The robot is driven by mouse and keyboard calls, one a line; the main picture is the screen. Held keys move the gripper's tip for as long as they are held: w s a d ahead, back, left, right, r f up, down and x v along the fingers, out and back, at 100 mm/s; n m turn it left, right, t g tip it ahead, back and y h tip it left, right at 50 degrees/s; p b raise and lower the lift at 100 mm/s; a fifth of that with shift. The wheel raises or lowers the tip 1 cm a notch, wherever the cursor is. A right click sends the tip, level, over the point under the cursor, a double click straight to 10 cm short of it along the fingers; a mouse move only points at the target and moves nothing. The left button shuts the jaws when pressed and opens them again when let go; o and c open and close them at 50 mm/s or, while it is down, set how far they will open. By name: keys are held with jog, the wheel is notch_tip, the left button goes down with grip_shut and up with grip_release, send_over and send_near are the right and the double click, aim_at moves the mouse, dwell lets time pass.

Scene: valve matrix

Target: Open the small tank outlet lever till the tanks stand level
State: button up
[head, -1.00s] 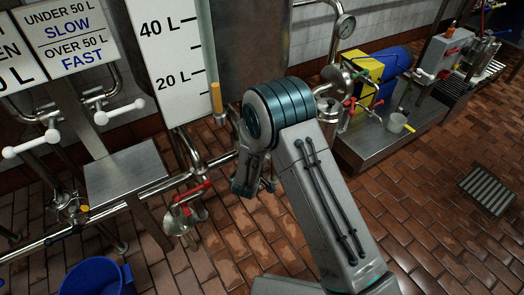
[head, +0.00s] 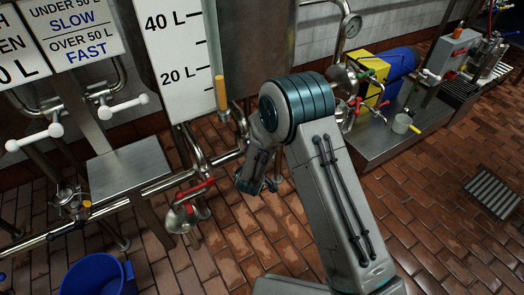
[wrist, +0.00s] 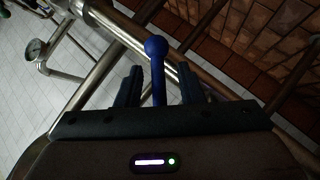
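A lever with a round blue knob (wrist: 156,47) stands between the two fingers of my gripper (wrist: 158,75) in the wrist view. The fingers are apart, with a gap on each side of the lever stem. In the head view my gripper (head: 252,182) hangs low in front of the pipes below the tank, and my arm hides the lever there. A tank scale marked 20 L and 40 L (head: 178,55) stands behind, with an upright tube with a yellow lower part (head: 220,92) beside it. I cannot read the tank levels against each other.
A red-handled valve (head: 193,189) sits on the pipe left of my gripper. White-handled levers (head: 123,106) and a steel shelf (head: 130,170) are farther left. A blue bucket (head: 95,275) stands on the floor.

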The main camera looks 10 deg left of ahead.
jog(key=p+v, duration=0.3)
jog(key=v, duration=1)
jog(key=shift+s+r, duration=0.2)
jog(key=shift+s, duration=0.15)
